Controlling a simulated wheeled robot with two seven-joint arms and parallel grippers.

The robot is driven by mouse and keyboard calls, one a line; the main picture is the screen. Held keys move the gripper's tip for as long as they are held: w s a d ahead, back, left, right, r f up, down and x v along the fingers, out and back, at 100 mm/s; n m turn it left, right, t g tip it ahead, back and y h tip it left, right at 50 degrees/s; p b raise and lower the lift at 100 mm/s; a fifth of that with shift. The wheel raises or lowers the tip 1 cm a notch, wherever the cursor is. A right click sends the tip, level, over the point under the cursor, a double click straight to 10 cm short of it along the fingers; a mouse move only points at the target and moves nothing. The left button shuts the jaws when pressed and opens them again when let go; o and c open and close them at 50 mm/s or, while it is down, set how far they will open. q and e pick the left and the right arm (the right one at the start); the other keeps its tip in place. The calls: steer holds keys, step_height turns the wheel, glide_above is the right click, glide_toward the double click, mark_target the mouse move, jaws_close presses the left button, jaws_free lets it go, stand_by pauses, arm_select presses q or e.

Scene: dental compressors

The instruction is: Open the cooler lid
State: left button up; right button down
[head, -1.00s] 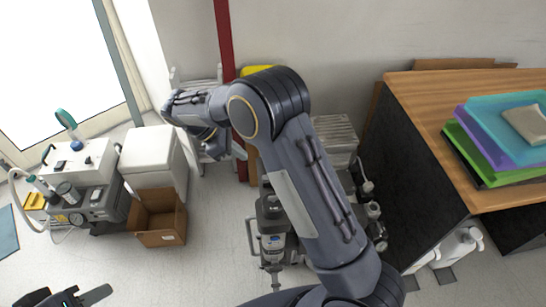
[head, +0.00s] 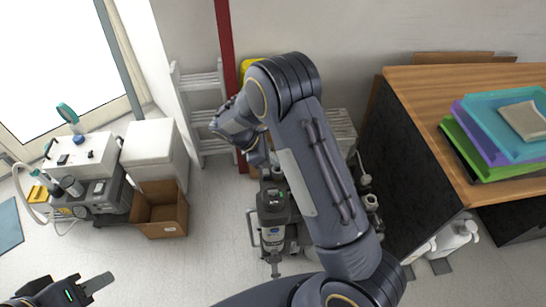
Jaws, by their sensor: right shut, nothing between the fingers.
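The cooler looks like the white box (head: 152,143) with a flat white lid, at the left of the head view beside the window wall. Its lid looks closed. My right arm reaches up through the middle of the view and bends over to the left. Its gripper (head: 254,158) is partly hidden by the wrist, shut and empty, to the right of the cooler and apart from it. My left gripper (head: 92,285) is at the bottom left corner, well below the cooler. Only part of it shows, so its opening is unclear.
An open cardboard box (head: 160,209) stands in front of the cooler. A compressor unit (head: 90,195) with a hose is to its left. A ladder (head: 200,105) leans behind, near a red post (head: 226,45). A wooden-topped desk (head: 425,90) with trays fills the right. Floor left of centre is clear.

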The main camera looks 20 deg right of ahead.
steer(key=shift+s+d+r+t+y+p, duration=0.15)
steer(key=shift+s+d+r+t+y, duration=0.05)
steer(key=shift+d+r+y, duration=0.35)
steer(key=shift+s+d+r+t+y+p, duration=0.2)
steer(key=shift+d+r+y, duration=0.1)
steer(key=shift+d+y, duration=0.25)
steer(key=shift+a, duration=0.2)
